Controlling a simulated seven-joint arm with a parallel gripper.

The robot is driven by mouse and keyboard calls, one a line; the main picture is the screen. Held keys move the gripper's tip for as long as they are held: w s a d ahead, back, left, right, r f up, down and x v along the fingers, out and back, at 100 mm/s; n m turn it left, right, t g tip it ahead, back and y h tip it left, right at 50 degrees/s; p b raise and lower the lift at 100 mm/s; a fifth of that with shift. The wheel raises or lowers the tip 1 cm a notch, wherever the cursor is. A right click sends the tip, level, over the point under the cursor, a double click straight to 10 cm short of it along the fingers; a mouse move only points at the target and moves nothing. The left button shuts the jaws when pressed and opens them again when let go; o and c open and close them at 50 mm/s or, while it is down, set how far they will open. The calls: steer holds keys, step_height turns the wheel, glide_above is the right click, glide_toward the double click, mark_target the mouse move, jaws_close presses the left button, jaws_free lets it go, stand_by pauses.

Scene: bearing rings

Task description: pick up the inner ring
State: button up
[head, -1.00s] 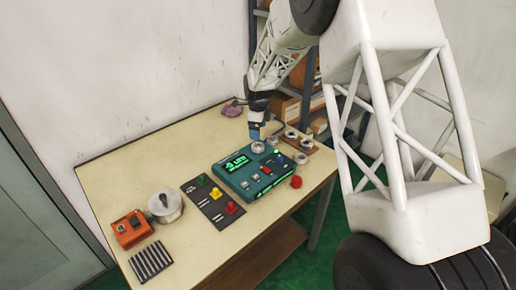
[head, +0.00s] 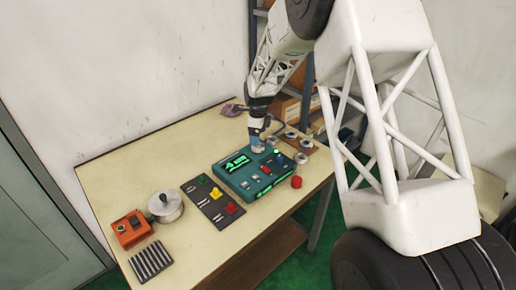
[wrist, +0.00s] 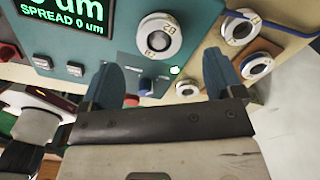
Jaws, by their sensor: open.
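Several pale metal rings are in view; I cannot tell for certain which is the inner ring. One ring marked with "B2"-like characters (wrist: 159,37) sits on the teal gauge box (wrist: 105,40). Two more rings, one (wrist: 240,30) by a letter A and one (wrist: 257,67) by a B, lie on the brown board (wrist: 273,48). A further ring (wrist: 187,90) lies beside the box. My gripper (wrist: 165,75) is open, with nothing between its blue fingers. In the head view, my gripper (head: 257,149) is low over the back of the box and hides the ring there.
The box carries a green display (head: 237,163) and buttons. A dark panel with coloured knobs (head: 212,202), a metal pot (head: 165,206), an orange unit (head: 131,229) and a grooved block (head: 151,260) lie left. The table's back left is clear.

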steer(key=shift+s+f, duration=0.1)
steer(key=shift+f, duration=2.5)
steer(key=c, duration=1.2)
steer(key=shift+r, duration=0.1)
steer(key=shift+r, duration=0.4)
step_height(320, 180, up, 3)
steer(key=shift+f, duration=0.1)
steer(key=s+d, duration=0.1)
steer(key=s, duration=0.4)
steer(key=s+d, duration=0.1)
steer(key=s, duration=0.4)
steer(key=s+d+r, duration=0.1)
steer(key=s+d, duration=0.1)
steer(key=s, duration=0.3)
steer(key=shift+s+r, duration=0.1)
steer(key=shift+s, duration=0.15)
